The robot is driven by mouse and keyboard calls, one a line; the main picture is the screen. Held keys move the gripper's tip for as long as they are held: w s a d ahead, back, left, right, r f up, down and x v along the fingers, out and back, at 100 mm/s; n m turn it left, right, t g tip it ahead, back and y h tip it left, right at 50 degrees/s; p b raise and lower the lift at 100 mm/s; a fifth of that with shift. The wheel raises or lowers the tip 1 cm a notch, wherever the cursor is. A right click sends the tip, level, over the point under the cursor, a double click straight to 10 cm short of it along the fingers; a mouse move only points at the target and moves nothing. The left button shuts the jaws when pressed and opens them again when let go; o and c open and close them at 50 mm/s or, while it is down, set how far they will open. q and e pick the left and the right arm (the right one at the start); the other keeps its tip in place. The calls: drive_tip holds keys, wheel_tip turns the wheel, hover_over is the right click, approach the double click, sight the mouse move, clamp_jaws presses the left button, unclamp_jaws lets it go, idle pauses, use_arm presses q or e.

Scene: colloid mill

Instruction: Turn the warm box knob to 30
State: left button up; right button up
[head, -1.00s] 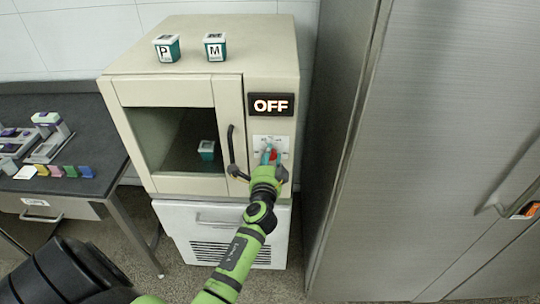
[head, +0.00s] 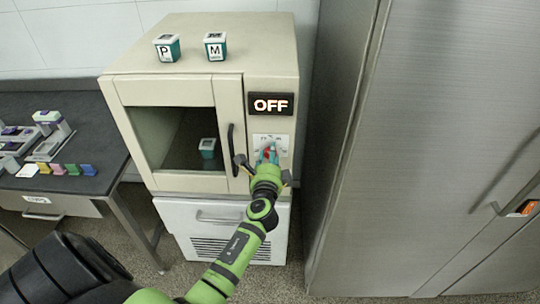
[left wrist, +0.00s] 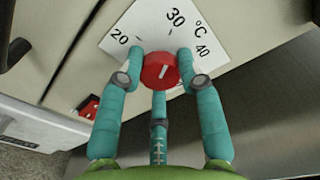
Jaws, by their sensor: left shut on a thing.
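The warm box (head: 185,88) is a beige cabinet with a windowed door and a display (head: 271,104) reading OFF. Its knob (left wrist: 160,71) is red and round, with a short white mark pointing up and slightly right in the left wrist view. The white dial plate (left wrist: 150,28) around it shows 20, 30 and 40 °C; the mark points roughly toward 30. My left gripper (head: 267,155) is at the panel below the display. In the left wrist view its teal fingers (left wrist: 160,74) are shut on the knob from both sides. My right gripper is not in view.
A black door handle (head: 232,150) is just left of my gripper. A red switch (left wrist: 88,106) is below the dial. Two lettered boxes, P (head: 167,47) and M (head: 215,46), stand on top. A tall metal cabinet (head: 430,150) stands right; a dark bench (head: 95,150) stands left.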

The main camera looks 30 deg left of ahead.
use_arm(q)
drive_tip(key=o, duration=1.1)
drive_tip(key=shift+o, duration=0.2)
drive_tip(key=v, duration=1.2)
